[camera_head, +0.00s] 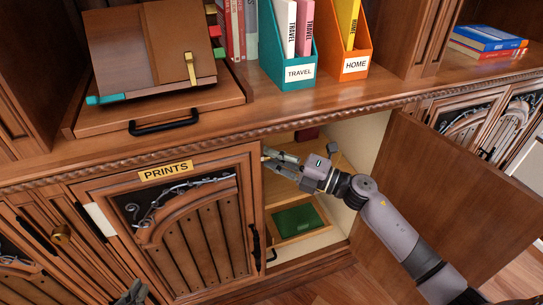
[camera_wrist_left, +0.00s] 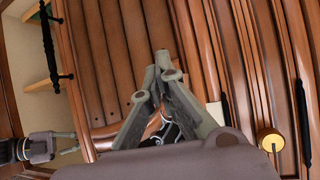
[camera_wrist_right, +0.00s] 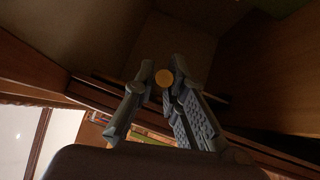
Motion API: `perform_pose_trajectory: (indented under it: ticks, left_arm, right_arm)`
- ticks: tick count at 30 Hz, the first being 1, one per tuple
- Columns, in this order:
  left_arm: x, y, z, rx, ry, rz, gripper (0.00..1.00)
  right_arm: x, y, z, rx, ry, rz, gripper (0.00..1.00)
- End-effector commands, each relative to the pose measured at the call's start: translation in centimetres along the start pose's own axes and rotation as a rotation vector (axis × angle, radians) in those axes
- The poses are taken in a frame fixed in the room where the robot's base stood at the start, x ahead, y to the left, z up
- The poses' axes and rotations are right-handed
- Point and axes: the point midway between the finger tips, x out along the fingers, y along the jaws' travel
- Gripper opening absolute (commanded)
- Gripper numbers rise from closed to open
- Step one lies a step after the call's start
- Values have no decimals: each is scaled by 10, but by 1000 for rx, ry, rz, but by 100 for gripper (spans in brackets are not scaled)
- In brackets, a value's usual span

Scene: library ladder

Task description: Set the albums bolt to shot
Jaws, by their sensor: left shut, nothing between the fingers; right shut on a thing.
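My right gripper (camera_head: 296,168) reaches into the open cupboard beside the PRINTS door (camera_head: 185,230), near that door's top right edge. In the right wrist view its fingers (camera_wrist_right: 163,85) are shut on a small round brass knob (camera_wrist_right: 163,78). This may be the albums bolt's knob; the bolt's body is hidden and no albums label shows. My left gripper (camera_head: 133,292) is only partly in the head view, at the bottom edge. In the left wrist view its fingertips (camera_wrist_left: 161,62) are together and empty, in front of the PRINTS door's planks.
A large open door (camera_head: 450,195) stands out at the right, behind my right arm. A green item (camera_head: 297,221) lies in a tray low in the cupboard. A black handle (camera_head: 256,248) is on the PRINTS door. A brass knob (camera_head: 61,233) is farther left.

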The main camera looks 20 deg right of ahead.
Motion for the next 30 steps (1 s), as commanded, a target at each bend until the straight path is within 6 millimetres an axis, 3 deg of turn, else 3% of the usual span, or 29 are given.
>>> perform_pose_trajectory:
  ticks: [18,23,30]
  left_arm:
    - [-1,-1,0,0,-11,-3,0]
    - [-12,-6,32,-1,-174,-13,0]
    - [-44,-12,86,-9,-466,-28,0]
  right_arm:
    - [0,2,0,3,0,0,0]
    - [1,10,2,3,0,1,0]
    - [3,23,4,4,-1,4,0]
